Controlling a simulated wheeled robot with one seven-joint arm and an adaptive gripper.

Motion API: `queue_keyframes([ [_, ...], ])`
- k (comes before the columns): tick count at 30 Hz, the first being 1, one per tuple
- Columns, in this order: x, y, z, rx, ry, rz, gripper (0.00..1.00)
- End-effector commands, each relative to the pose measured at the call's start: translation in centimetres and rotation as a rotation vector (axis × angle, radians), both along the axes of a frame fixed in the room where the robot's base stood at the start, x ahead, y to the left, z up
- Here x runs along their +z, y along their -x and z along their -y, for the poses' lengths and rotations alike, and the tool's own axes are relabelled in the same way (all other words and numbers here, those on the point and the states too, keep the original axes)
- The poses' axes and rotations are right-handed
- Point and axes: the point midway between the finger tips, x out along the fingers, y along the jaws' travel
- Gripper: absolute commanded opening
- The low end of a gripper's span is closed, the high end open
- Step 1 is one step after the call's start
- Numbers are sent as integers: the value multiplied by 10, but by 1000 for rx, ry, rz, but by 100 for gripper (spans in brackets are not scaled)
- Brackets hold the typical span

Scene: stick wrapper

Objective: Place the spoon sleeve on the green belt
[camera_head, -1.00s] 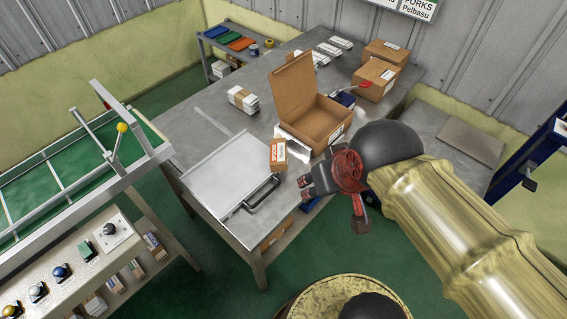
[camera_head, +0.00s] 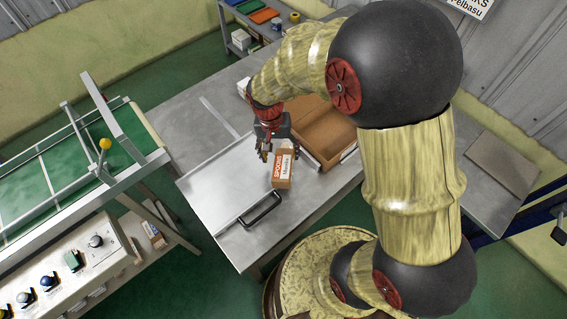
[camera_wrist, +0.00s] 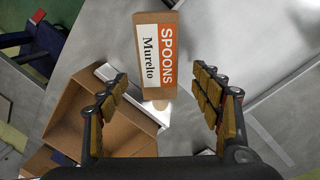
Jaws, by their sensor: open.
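The spoon sleeve (camera_head: 282,168) is a small brown cardboard pack with an orange and white "SPOONS" label, on the steel table beside the open carton. In the wrist view the sleeve (camera_wrist: 157,60) shows past the fingertips, centred between them. My gripper (camera_head: 272,150) is open, fingers spread, close to the sleeve's far side in the head view. In the wrist view my gripper (camera_wrist: 162,85) has nothing between its fingers. The green belt (camera_head: 88,160) lies to the left in a metal frame with rails. Whether the fingers touch the sleeve cannot be told.
An open brown carton (camera_head: 322,128) stands right of the sleeve, partly hidden by my arm. A flat metal plate with a black handle (camera_head: 262,210) lies on the table in front. A floor gap separates table and belt.

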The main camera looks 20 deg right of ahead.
Motion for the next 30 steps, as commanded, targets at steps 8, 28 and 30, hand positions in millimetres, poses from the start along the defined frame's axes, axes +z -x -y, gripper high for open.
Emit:
queue_keyframes([
  [8,-25,4,2,1,0,0,65],
  [28,-59,8,6,1,0,1,56],
  [30,-59,8,6,1,0,1,52],
])
